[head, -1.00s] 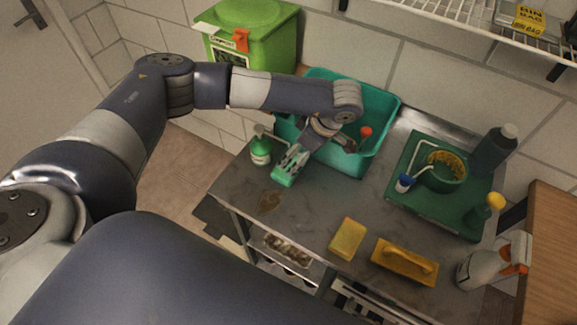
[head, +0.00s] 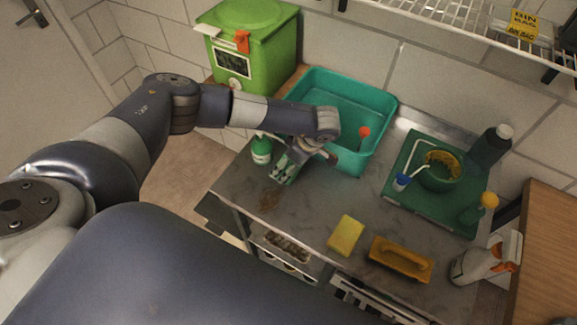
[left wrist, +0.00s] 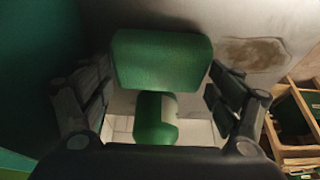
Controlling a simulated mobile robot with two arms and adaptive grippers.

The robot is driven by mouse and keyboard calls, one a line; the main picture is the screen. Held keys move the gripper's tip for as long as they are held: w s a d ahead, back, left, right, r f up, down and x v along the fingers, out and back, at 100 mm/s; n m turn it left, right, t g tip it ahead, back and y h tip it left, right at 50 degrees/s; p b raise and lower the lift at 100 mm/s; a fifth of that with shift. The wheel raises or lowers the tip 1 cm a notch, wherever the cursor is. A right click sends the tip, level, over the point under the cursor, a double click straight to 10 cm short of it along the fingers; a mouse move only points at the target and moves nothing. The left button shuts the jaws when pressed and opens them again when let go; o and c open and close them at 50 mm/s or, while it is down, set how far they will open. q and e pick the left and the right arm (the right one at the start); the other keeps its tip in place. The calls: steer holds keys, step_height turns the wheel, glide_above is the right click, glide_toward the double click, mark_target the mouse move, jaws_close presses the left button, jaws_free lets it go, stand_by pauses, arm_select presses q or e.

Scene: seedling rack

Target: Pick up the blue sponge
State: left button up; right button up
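No plainly blue sponge shows. A green, sponge-like block (left wrist: 161,60) lies on the grey worktop in front of my left gripper (left wrist: 160,90) in the left wrist view. My left gripper's fingers are spread, one on each side of the block's near end, with small gaps showing. In the head view my left gripper (head: 284,168) points down at the worktop, between the green bottle and the teal basin, and mostly hides the block. My right gripper is not in view.
A green bottle (head: 261,150) stands close left of my left gripper. The teal basin (head: 349,160) is behind it. A yellow sponge (head: 346,234) and yellow float (head: 401,258) lie to the front right. A green tray (head: 455,218) holds a bowl.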

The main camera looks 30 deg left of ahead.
mark_target(289, 164)
arm_select(q)
steer(key=shift+c, duration=1)
steer(key=shift+r, duration=0.1)
steer(key=shift+w+r+b, duration=0.1)
steer(key=shift+r+b, duration=0.35)
steer(key=shift+b, duration=0.05)
step_height(289, 164, up, 2)
steer(key=shift+r+b, duration=0.15)
steer(key=shift+b, duration=0.7)
steer(key=s+d+b, duration=0.1)
steer(key=s+d, duration=0.1)
steer(key=s, duration=0.2)
steer(key=s+d+b, duration=0.2)
steer(key=s, duration=0.3)
steer(key=s+d+r+b, duration=0.1)
steer(key=s+d, duration=0.1)
steer(key=s, duration=0.2)
steer(key=shift+s+d+r+b, duration=0.1)
steer(key=shift+s+b, duration=0.2)
steer(key=shift+b, duration=0.05)
steer(key=shift+s+d+r, duration=0.2)
steer(key=shift+s, duration=0.4)
steer(key=shift+o, duration=0.6)
